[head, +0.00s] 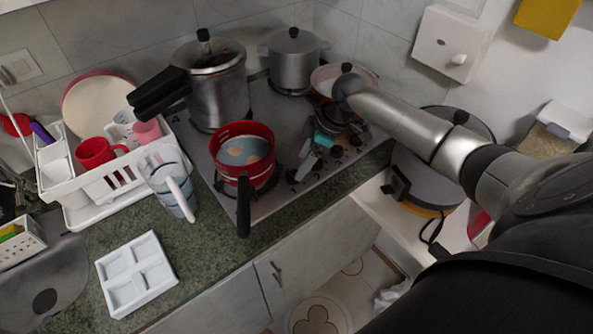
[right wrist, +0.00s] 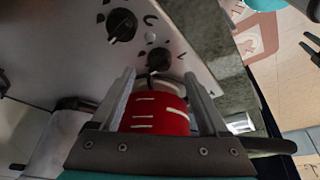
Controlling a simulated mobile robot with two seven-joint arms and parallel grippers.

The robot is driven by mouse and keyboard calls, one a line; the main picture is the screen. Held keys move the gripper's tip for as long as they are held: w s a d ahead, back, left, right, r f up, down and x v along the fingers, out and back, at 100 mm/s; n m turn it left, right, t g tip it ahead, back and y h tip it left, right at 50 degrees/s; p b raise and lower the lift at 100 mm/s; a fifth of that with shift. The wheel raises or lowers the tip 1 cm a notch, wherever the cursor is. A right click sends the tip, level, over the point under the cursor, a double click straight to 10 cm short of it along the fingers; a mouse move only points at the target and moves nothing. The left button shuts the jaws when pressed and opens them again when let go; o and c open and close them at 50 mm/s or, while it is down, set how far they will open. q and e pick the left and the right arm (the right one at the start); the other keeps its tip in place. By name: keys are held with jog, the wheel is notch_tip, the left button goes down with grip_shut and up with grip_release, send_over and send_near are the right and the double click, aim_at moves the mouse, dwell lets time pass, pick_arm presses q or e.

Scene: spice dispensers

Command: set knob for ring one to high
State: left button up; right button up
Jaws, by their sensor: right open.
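The grey stovetop (head: 275,118) has several dark knobs along its front right edge, partly covered by my right gripper (head: 312,153). In the right wrist view, one black knob (right wrist: 121,25) sits at the upper left and another black knob (right wrist: 159,60) lies just beyond my fingertips. My right gripper also shows there (right wrist: 160,83); its fingers are open, pointing toward the nearer knob and apart from it. A red piece with white marks (right wrist: 158,112) shows between the fingers; I cannot tell what it belongs to. Which knob serves ring one cannot be told.
A red pan (head: 242,172) with its dark handle over the counter edge, a pressure cooker (head: 218,95) and a lidded pot (head: 292,62) stand on the stove. A glass jug (head: 168,183) and white dish rack (head: 90,190) are left. The front counter is partly free.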

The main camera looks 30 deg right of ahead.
aim_at(295, 172)
jog(key=shift+x, duration=2.4)
grip_shut()
